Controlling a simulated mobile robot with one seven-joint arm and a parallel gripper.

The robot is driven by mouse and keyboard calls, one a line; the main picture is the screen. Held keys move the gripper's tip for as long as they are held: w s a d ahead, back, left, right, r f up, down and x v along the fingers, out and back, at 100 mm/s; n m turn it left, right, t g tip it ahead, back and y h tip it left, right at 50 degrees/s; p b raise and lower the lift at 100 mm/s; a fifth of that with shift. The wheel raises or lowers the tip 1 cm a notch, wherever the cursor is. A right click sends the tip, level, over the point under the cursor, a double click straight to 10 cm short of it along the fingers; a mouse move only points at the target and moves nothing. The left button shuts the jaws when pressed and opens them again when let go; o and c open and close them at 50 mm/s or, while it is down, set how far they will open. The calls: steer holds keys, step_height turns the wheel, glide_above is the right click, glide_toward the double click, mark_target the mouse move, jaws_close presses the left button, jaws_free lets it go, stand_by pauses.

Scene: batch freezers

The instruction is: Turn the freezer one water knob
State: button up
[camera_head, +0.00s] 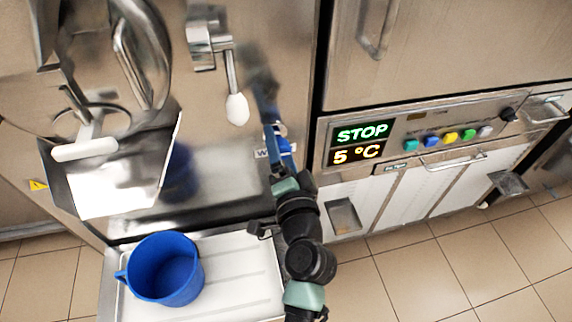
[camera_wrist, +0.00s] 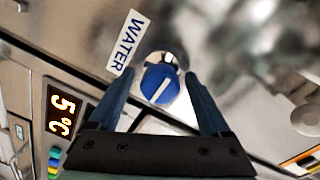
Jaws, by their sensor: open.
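The water knob (camera_wrist: 160,84) is a round blue knob with a white line across its face, on a shiny metal mount, in the wrist view. The white WATER label (camera_wrist: 128,42) is beside it. My gripper (camera_wrist: 158,78) is open, with one blue finger on each side of the knob. Whether either finger touches it I cannot tell. In the head view my gripper (camera_head: 276,132) is at the front panel of the left machine, by the partly covered label (camera_head: 262,153). There the knob is mostly hidden by my gripper.
A blue jug (camera_head: 166,270) stands on the white tray (camera_head: 240,265) left of my arm. A lever with a white handle (camera_head: 237,108) hangs above left of my gripper. On the right, a control panel (camera_head: 425,130) has a lit display (camera_head: 360,143) and several coloured buttons.

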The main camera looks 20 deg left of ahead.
steer(key=b+v, duration=0.1)
steer(key=v, duration=1.1)
steer(key=shift+s, duration=0.2)
steer(key=shift+d, duration=0.1)
steer(key=w+d+r+n+t+h, duration=0.2)
steer(key=w+r+n+t, duration=0.1)
steer(key=r, duration=1)
steer(key=w+d+r+n+t+h, duration=0.1)
steer(key=w+d+r+n+t, duration=0.15)
steer(key=r, duration=0.95)
steer(key=s+d+r+t+h, duration=0.3)
steer(key=s+r+t+h, duration=0.1)
steer(key=r, duration=0.7)
steer(key=s+d+r+t+h, duration=0.25)
steer(key=s+r, duration=0.25)
steer(key=r, duration=0.7)
step_height(320, 180, up, 17)
steer(key=w+p, duration=0.1)
steer(key=p, duration=1.7)
steer(key=shift+a+n+t+p, duration=0.25)
steer(key=shift+n+t+p, duration=0.05)
steer(key=shift+n+p, duration=0.1)
steer(key=shift+w, duration=0.15)
